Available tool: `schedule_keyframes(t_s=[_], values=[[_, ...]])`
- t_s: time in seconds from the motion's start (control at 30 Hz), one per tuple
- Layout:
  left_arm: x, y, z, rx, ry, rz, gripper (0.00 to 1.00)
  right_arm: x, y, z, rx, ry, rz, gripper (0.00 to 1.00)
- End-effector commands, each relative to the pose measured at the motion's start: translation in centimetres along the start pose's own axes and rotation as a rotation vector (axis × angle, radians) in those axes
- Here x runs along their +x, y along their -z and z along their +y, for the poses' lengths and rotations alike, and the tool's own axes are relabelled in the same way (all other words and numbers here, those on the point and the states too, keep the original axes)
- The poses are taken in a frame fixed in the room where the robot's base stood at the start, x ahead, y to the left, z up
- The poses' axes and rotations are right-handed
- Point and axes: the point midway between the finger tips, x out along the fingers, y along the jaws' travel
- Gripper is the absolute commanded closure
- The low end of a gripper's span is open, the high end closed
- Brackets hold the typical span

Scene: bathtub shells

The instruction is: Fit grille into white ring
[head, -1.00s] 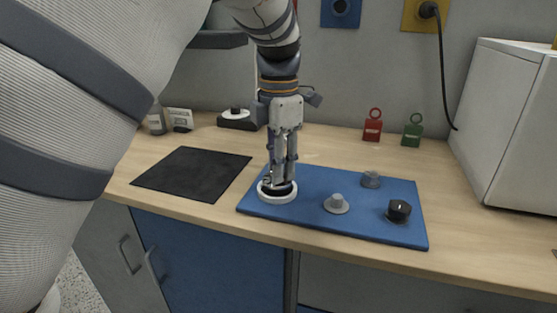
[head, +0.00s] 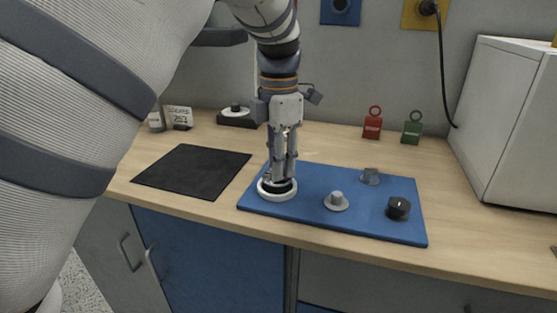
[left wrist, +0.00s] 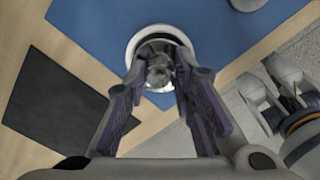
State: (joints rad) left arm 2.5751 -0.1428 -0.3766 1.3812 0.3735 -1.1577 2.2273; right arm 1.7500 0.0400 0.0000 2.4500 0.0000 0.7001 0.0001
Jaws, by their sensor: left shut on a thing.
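The white ring (head: 264,194) lies near the left end of the blue mat, and it also shows in the left wrist view (left wrist: 131,45). My left gripper (head: 281,180) points down over it, its fingertips at the ring's opening. It is shut on the grille, a round grey, shiny piece (left wrist: 158,64) seen between the fingers in the left wrist view. The grille appears inside the ring's outline; whether it is fully seated I cannot tell. What seems to be my right gripper (left wrist: 276,94) hangs at the right of the left wrist view, its opening unclear.
On the blue mat (head: 310,212) stand a grey stepped piece (head: 336,201), another grey piece (head: 371,177) and a black knob (head: 399,208). A black mat (head: 190,172) lies left. Red (head: 373,126) and green (head: 412,129) tags stand behind; a white box (head: 505,120) is right.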

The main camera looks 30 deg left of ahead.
Motion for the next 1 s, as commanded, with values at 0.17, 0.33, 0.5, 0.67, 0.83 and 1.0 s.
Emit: schedule_keyframes(t_s=[0.17, 0.33, 0.5, 0.67, 0.83, 1.0], values=[[0.0, 0.0, 0.0, 0.0, 0.0, 0.0, 1.0, 0.0, 0.0, 0.0, 0.0, 0.0, 0.0, 0.6], [0.0, 0.0, 0.0, 0.0, 0.0, -0.001, 1.0, 0.0, 0.0, 0.0, 0.0, 0.0, 0.0, 0.6], [0.4, 0.0, 0.0, 0.0, 0.0, -0.001, 1.0, 0.0, 0.0, 0.0, 0.0, 0.0, 0.0, 0.6], [0.8, 0.0, 0.0, 0.0, 0.0, -0.001, 1.0, 0.0, 0.0, 0.0, 0.0, 0.0, 0.0, 0.6], [1.2, 0.0, 0.0, -0.001, 0.0, -0.001, 1.0, 0.0, 0.0, 0.0, 0.0, 0.0, 0.0, 0.6], [1.6, 0.0, 0.0, -0.001, 0.0, -0.001, 1.0, 0.0, 0.0, 0.0, 0.0, 0.0, 0.0, 0.6]])
